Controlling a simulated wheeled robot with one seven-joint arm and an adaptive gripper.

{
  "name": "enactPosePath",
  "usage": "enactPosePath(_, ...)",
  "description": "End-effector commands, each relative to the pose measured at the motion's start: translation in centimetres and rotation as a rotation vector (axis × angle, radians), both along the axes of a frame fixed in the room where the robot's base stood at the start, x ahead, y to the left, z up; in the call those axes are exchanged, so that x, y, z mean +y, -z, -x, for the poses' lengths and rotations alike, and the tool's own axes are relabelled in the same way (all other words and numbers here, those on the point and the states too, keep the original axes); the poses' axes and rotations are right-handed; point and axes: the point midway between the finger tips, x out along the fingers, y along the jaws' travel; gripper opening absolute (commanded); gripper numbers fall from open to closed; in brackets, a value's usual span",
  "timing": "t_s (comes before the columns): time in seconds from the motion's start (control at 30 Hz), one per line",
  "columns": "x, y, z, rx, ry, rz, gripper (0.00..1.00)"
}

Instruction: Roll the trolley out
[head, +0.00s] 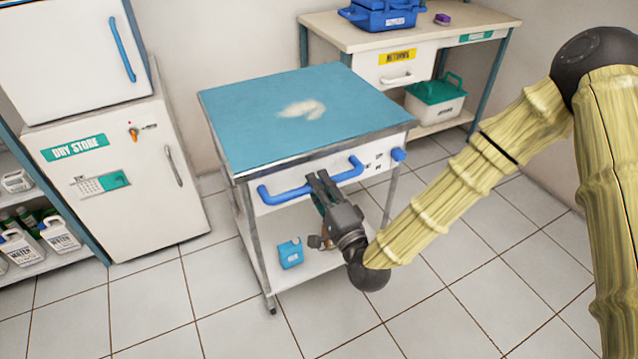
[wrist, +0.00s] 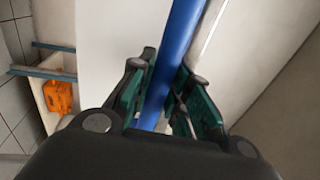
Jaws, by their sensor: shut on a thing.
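The trolley (head: 240,167) has a blue top with a pale patch on it, a white front panel and a lower shelf. It stands on the tiled floor near the middle of the head view. A blue bar handle (head: 283,192) runs along its front; it also crosses the wrist view (wrist: 176,50). My gripper (head: 322,183) is at the middle of this handle. Its fingers (wrist: 160,100) lie on both sides of the blue bar and are shut on it. The fingers hide part of the handle in the head view.
A white cabinet labelled DRY STORE (head: 120,175) stands at the left beside shelves with bottles (head: 60,232). A bench (head: 440,35) with a blue case (head: 384,14) stands behind right. A blue container (head: 290,253) sits on the trolley's lower shelf. The floor in front (head: 250,335) is clear.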

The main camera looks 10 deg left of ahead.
Motion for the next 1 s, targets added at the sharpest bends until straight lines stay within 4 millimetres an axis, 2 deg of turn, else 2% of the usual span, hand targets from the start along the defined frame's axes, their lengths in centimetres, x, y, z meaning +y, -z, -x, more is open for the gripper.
enactPosePath(0.07, -0.1, 0.3, 0.2, 0.005, -0.001, 0.003, 0.0)
enactPosePath(0.1, -0.2, 0.3, 0.3, 0.006, -0.001, 0.004, 0.24)
enactPosePath(0.2, -0.1, 0.2, 0.2, 0.005, -0.001, 0.003, 0.41)
enactPosePath(0.5, 0.1, 0.1, 0.2, 0.003, -0.003, 0.002, 0.41)
enactPosePath(0.67, -0.5, 0.3, 0.8, 0.004, -0.003, 0.003, 0.41)
enactPosePath(1.0, -4.1, 1.5, 5.1, 0.006, -0.003, 0.002, 0.41)
